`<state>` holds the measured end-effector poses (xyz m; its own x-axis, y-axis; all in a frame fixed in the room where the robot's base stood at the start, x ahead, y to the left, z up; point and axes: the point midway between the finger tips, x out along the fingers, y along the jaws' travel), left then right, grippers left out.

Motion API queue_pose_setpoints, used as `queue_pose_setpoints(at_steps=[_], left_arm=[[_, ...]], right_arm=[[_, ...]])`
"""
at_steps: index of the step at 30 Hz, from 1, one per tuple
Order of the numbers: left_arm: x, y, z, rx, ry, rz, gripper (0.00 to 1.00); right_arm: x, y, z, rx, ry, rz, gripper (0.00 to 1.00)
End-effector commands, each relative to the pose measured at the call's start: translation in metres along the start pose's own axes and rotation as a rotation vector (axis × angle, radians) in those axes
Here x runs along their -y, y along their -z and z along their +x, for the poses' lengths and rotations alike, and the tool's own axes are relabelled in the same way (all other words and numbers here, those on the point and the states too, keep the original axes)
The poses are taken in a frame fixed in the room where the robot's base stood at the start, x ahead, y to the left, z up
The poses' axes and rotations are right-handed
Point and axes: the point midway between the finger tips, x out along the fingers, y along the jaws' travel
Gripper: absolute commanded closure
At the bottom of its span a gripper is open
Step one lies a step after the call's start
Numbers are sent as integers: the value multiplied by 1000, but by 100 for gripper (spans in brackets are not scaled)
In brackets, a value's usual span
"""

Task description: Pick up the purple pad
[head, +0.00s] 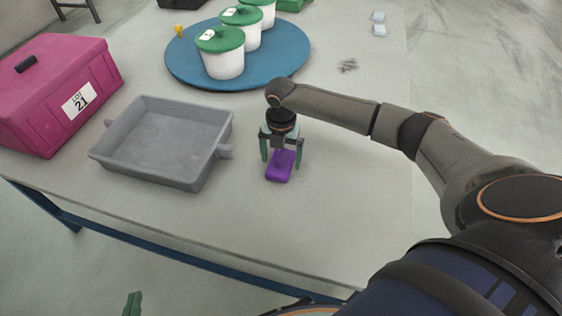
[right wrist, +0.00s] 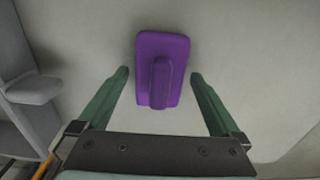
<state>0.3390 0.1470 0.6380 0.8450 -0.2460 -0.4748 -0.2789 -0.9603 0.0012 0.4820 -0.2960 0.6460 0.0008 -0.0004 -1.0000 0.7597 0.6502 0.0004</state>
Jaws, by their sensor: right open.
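The purple pad (head: 278,174) lies flat on the table, right of the grey tray. In the right wrist view the pad (right wrist: 175,50) is a rounded rectangle with a raised ridge along its middle. My right gripper (head: 281,162) is open above the pad, pointing down. In the right wrist view its green fingertips (right wrist: 159,75) stand on either side of the pad's ridge, apart from it, with nothing held. Only a green fingertip of my left gripper (head: 132,304) shows at the bottom edge of the head view, away from the pad; its jaw opening cannot be seen.
The grey tray (head: 112,157) is empty, with a handle toward the pad. A pink box (head: 50,100) marked LOT 21 stands at left. A blue round mat (head: 285,67) bears white pots (head: 222,64) with green lids.

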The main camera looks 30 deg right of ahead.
Motion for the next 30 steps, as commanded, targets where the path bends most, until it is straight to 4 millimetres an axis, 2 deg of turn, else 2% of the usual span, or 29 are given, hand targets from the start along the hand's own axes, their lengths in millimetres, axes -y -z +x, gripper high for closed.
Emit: queue_pose_setpoints(at_steps=[8, 27, 30], left_arm=[[0, 3, 0, -9, 0, 2, 100], [0, 2, 0, -6, 0, 1, 100], [0, 2, 0, -6, 0, 1, 100]], right_arm=[[0, 0, 1, 0, 1, 0, 1], [0, 0, 1, 0, 1, 1, 73], [0, 0, 1, 0, 0, 1, 81]])
